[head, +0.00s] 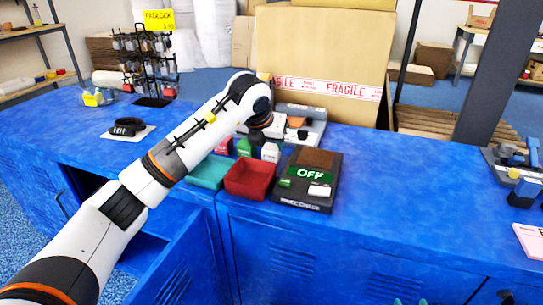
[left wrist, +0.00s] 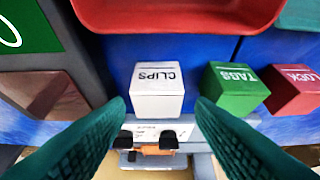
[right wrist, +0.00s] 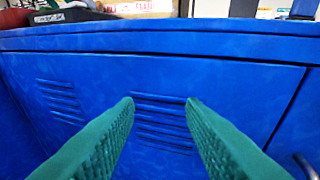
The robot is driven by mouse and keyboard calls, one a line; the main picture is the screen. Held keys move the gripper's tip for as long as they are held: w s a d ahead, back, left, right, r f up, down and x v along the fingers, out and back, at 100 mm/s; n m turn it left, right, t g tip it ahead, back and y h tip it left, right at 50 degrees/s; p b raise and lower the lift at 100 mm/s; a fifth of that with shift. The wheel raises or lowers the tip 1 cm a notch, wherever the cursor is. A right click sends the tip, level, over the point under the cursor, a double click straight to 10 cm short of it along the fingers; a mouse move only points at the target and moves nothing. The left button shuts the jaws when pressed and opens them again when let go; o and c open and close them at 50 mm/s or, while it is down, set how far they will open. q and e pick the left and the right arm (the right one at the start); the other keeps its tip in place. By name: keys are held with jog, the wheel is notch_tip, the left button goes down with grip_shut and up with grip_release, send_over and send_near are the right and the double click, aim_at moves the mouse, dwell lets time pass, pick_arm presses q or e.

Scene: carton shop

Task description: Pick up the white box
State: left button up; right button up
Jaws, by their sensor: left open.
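The white box (left wrist: 157,88), marked CLIPS, stands upright on the blue counter in the left wrist view. It also shows in the head view (head: 271,152), behind the red tray. My left gripper (left wrist: 161,106) is open, with its teal fingertips on either side of the box's near end; I cannot tell whether they touch it. In the head view the left arm's wrist partly hides the gripper. My right gripper (right wrist: 160,103) is open and empty, facing the blue locker front below the counter edge. Only its fingertips show at the bottom of the head view (head: 410,301).
A red tray (head: 250,180), teal tray (head: 207,172) and price-check device (head: 308,180) stand in front. A grey machine (head: 312,127) is behind. The counter's right middle is clear.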

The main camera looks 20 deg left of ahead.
aim_at(271, 148)
pick_arm(q)
jog(key=b+x, duration=0.1)
jog(key=x, duration=0.2)
jog(key=shift+w+d+f, duration=0.1)
jog(key=shift+d+f, duration=0.05)
jog(key=shift+f, duration=0.2)
jog(key=shift+w+f, duration=0.15)
pick_arm(e)
jog(key=r+t, duration=0.2)
jog(key=a+r+t+y, duration=0.1)
jog(key=r, duration=0.1)
jog(key=shift+w+r, duration=0.1)
jog(key=shift+w, duration=0.3)
pick_arm(q)
jog(key=c, duration=0.8)
jog(key=shift+o, duration=0.2)
